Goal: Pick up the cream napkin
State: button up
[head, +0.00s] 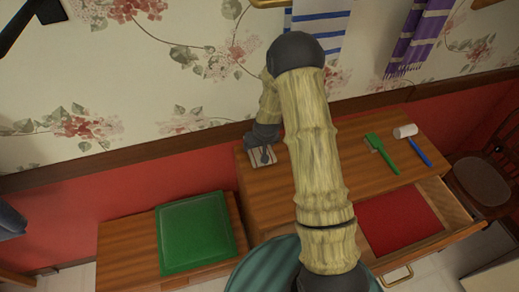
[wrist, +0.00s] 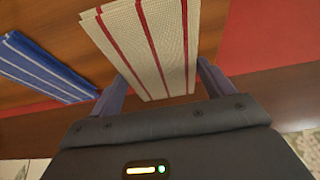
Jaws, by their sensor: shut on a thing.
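The cream napkin (wrist: 150,40) has red stripes and is folded flat. In the wrist view it lies between the two fingers of my gripper (wrist: 162,86), which is shut on its near end. In the head view my gripper (head: 263,146) is low over the back left corner of the wooden cabinet top, with the pale napkin (head: 256,160) partly hidden under it. I cannot tell whether the napkin touches the wood. A blue napkin (wrist: 45,68) with white stripes lies to the left in the wrist view; in the head view I cannot make it out.
On the cabinet top (head: 345,130) lie a green brush (head: 381,150) and a white-headed roller with a blue handle (head: 412,142). An open drawer with a red bottom (head: 398,220) juts out in front. A green box (head: 194,232) sits on a lower cabinet. Towels hang behind.

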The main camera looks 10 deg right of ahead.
jog(key=s+b, duration=0.1)
jog(key=s, duration=0.4)
jog(key=s+r, duration=0.1)
jog(key=s, duration=0.4)
jog(key=s+d+b, duration=0.1)
jog(key=s, duration=0.4)
jog(key=shift+s+r+b, duration=0.25)
jog(key=shift+b, duration=0.1)
jog(key=s+p, duration=0.2)
jog(key=p, duration=0.2)
jog(key=shift+d, duration=0.1)
jog(key=shift+s+f+p, duration=0.15)
jog(key=shift+s+p, duration=0.1)
jog(key=shift+p, duration=0.4)
jog(key=shift+w+f, duration=0.1)
